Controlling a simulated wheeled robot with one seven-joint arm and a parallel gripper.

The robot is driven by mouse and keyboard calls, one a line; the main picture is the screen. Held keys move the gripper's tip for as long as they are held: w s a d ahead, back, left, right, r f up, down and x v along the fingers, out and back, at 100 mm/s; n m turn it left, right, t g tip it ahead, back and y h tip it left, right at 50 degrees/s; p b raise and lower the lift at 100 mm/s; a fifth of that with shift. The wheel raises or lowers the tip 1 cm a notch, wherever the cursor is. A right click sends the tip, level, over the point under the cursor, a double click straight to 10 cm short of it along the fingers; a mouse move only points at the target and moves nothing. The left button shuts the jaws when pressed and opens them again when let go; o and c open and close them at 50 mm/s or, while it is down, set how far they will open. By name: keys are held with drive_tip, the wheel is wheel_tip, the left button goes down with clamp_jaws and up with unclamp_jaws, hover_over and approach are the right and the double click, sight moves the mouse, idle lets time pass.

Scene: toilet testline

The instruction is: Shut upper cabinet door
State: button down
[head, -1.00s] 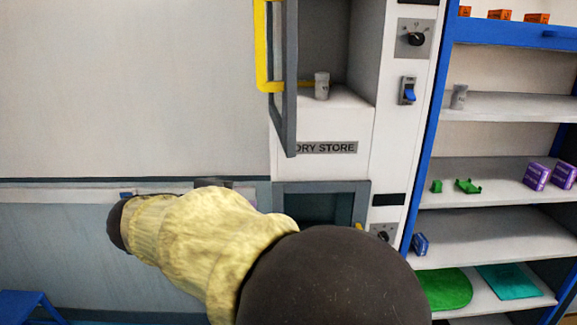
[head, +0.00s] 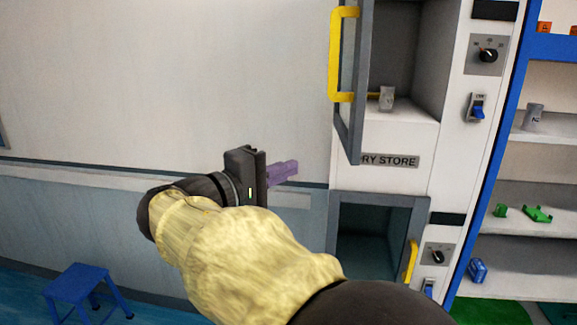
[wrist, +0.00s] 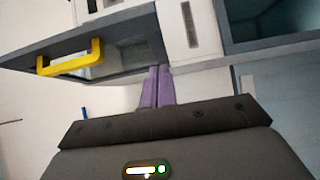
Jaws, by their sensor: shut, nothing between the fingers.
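The upper cabinet door (head: 357,82) stands open in the head view, swung out at the left of the dry store compartment (head: 408,45). Its yellow handle (head: 336,55) is on the door's outer side. A grey and white cup (head: 386,98) stands inside the compartment. My gripper (head: 292,170) is shut and empty, its purple fingers pointing right, below and left of the door and apart from it in the head view. In the wrist view the purple fingers (wrist: 157,88) are together, and the open door (wrist: 100,55) with its yellow handle (wrist: 72,60) is ahead.
Knobs and switches line the panel (head: 485,65) at right, beside blue-framed shelves (head: 545,130). A blue stool (head: 80,283) stands at lower left.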

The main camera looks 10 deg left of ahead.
sight(347, 154)
drive_tip(key=w+d+p, duration=0.1)
drive_tip(key=w+d, duration=0.1)
drive_tip(key=w+d+p, duration=0.2)
drive_tip(key=d, duration=0.1)
drive_tip(key=w+d+p, duration=0.1)
drive_tip(key=d+p, duration=0.1)
drive_tip(key=d, duration=0.1)
drive_tip(key=shift+w+r, duration=0.15)
drive_tip(key=shift+w, duration=0.25)
drive_tip(key=shift+d, duration=0.25)
drive_tip(key=shift+w+f, duration=0.1)
drive_tip(key=shift+f, duration=0.1)
